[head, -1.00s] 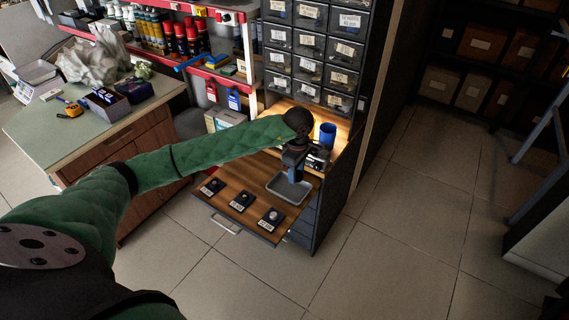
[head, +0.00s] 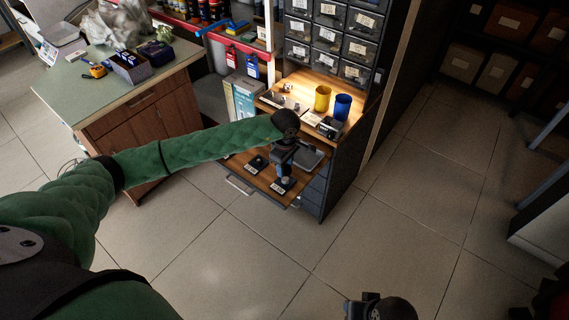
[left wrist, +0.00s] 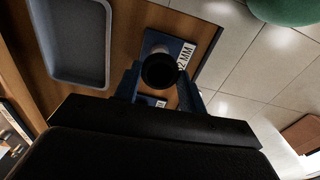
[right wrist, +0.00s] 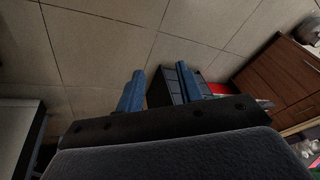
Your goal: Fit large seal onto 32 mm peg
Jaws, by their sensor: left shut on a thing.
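My left gripper (head: 283,178) is over the front plate (head: 281,187) on the pull-out wooden shelf. In the left wrist view its fingers (left wrist: 160,88) are shut on the large seal (left wrist: 147,72), a dark round ring. Below it lies a blue-black plate (left wrist: 158,42) whose white label (left wrist: 185,56) ends in "2 MM", its start covered. The peg is hidden by the seal and fingers, so I cannot tell whether the seal is around it or above it. My right gripper (right wrist: 158,90) is open and empty above the floor, away from the shelf.
A grey tray (left wrist: 106,45) lies beside the plate. Another dark plate (head: 257,163) is left of the gripper. Yellow (head: 322,98) and blue (head: 342,106) cups stand behind, below the drawer cabinet (head: 330,36). The floor in front is clear.

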